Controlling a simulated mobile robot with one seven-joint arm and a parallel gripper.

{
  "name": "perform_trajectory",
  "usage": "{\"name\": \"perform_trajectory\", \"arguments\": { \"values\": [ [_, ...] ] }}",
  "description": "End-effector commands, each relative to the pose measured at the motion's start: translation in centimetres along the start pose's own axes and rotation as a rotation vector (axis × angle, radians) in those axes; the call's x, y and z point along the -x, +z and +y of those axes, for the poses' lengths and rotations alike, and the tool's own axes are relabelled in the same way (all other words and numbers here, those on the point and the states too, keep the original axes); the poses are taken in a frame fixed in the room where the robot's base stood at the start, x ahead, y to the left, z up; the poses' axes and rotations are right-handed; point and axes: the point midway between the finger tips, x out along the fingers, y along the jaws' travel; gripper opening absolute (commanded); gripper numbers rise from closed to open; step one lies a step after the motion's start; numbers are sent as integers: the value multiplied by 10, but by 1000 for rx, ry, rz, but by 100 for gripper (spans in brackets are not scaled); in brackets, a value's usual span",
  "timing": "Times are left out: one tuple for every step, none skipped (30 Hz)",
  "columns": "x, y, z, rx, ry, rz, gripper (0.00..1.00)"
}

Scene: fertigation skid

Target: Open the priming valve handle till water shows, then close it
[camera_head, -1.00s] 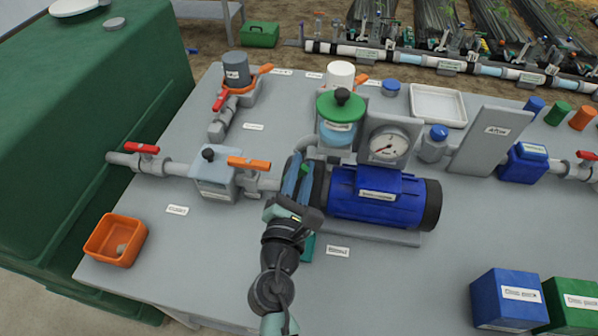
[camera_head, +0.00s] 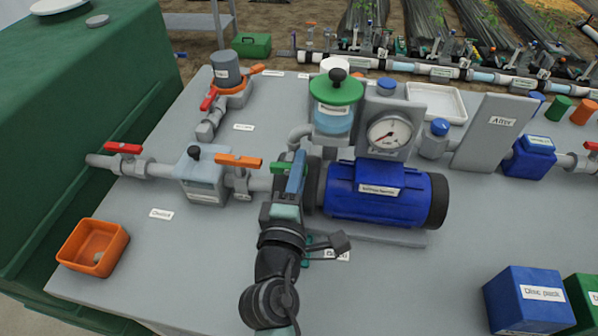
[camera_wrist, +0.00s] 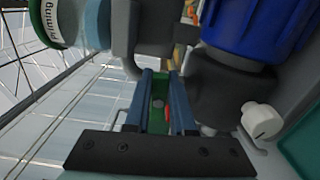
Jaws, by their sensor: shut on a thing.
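My gripper (camera_head: 292,172) is at the left end of the blue pump motor (camera_head: 372,192), its blue fingers pointing away from me. In the wrist view my gripper (camera_wrist: 158,100) is shut on a small green handle (camera_wrist: 158,90), with a red bit beside it. I take this for the priming valve handle; its valve body is hidden by my gripper. The priming pot (camera_head: 334,118), with a green lid and black knob, stands just behind and shows blue water in its clear wall. Part of it, with a "Priming" label, shows in the wrist view (camera_wrist: 50,22).
An orange-handled valve (camera_head: 238,160) and a clear-lidded strainer box (camera_head: 202,178) are left of my gripper. A pressure gauge (camera_head: 389,133) stands right of the pot. An orange bin (camera_head: 93,248) sits front left.

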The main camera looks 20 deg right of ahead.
Motion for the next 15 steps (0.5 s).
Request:
{"name": "perform_trajectory", "arguments": {
  "values": [
    [0, 0, -3, -23, -1, -1, 0],
    [0, 0, -3, -35, -1, 0, 0],
    [0, 0, -3, -51, -1, 0, 0],
    [0, 0, -3, -61, -1, 0, 0],
    [0, 0, -3, -69, -1, 0, 0],
    [0, 0, -4, -79, -2, -1, 0],
    [0, 0, -3, -85, -2, -1, 0],
    [0, 0, -3, -91, -2, -1, 0],
    [0, 0, -3, -98, -2, -1, 0],
    [0, 0, -3, -103, -2, -1, 0],
    [0, 0, -3, -106, -2, -1, 0],
    [0, 0, -3, -110, -3, -1, 0],
    [0, 0, -3, -112, -3, -1, 0],
    [0, 0, -3, -113, -3, -1, 0],
    [0, 0, -3, -114, -3, -1, 0]
  ]
}}
